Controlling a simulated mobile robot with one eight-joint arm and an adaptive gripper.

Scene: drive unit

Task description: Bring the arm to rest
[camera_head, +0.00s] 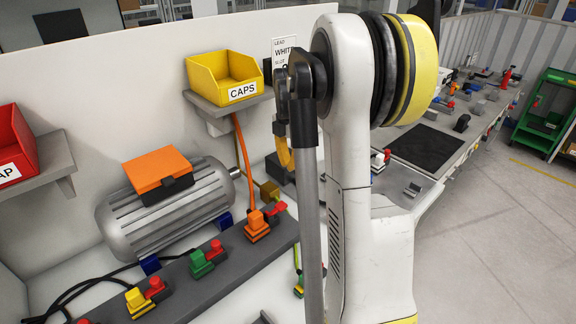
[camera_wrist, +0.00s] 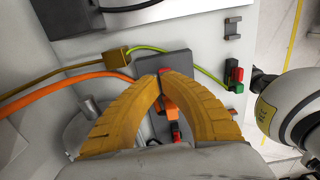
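My gripper (camera_wrist: 165,74) shows in the wrist view as two ribbed yellow fingers arching together, their tips meeting or nearly so. I see nothing clearly held. A small red patch shows at the tips, and an orange connector (camera_wrist: 168,106) shows through the gap, below the fingers. In the head view my arm fills the middle. A curved yellow piece beside it looks like part of a finger, and the rest of the gripper is hidden.
The grey motor (camera_head: 170,215) with an orange-lidded box (camera_head: 157,172) lies left of my arm. A connector rail (camera_head: 190,280) runs in front. A yellow CAPS bin (camera_head: 222,75) sits on a wall shelf. Open floor (camera_head: 500,230) lies at right.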

